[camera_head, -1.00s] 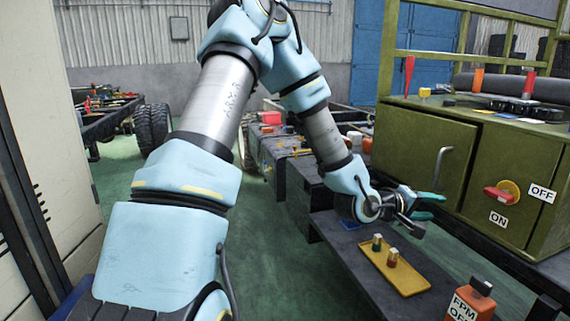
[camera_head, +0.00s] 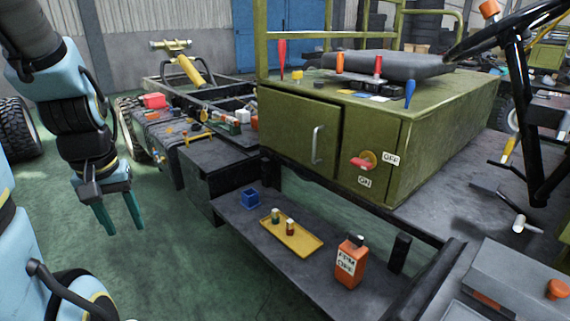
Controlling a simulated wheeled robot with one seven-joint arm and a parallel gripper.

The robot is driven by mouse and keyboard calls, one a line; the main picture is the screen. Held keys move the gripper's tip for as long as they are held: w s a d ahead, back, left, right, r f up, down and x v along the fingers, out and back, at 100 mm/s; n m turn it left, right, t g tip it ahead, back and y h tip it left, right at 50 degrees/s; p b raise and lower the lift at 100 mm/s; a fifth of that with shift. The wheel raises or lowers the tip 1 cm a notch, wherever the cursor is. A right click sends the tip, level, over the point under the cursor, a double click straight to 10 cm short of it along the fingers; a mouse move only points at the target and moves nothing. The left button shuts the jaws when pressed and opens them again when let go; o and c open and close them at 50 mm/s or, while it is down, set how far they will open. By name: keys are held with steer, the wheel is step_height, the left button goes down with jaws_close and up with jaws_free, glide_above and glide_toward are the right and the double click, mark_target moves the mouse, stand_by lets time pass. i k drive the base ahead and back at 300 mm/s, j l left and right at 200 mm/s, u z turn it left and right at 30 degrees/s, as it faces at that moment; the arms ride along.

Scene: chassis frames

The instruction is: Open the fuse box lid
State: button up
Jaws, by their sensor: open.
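A green cabinet (camera_head: 385,174) stands in the middle of the head view. Its left front panel (camera_head: 290,127) looks closed and has an upright metal handle (camera_head: 318,145). Its right front has a red and yellow switch (camera_head: 363,161) between ON and OFF labels. No part is marked as a fuse box, so I cannot tell for sure which lid is the fuse box lid. My gripper (camera_head: 124,228) hangs at the left with its teal fingers pointing down. It is open and empty, well apart from the cabinet.
Screwdrivers stand on the cabinet top. A steering wheel is at right. Green floor is free between gripper and shelf.

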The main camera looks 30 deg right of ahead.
mark_target(534, 290)
steer(key=i+j+z, duration=0.1)
steer(key=z, duration=1.6)
steer(key=i+j, duration=0.05)
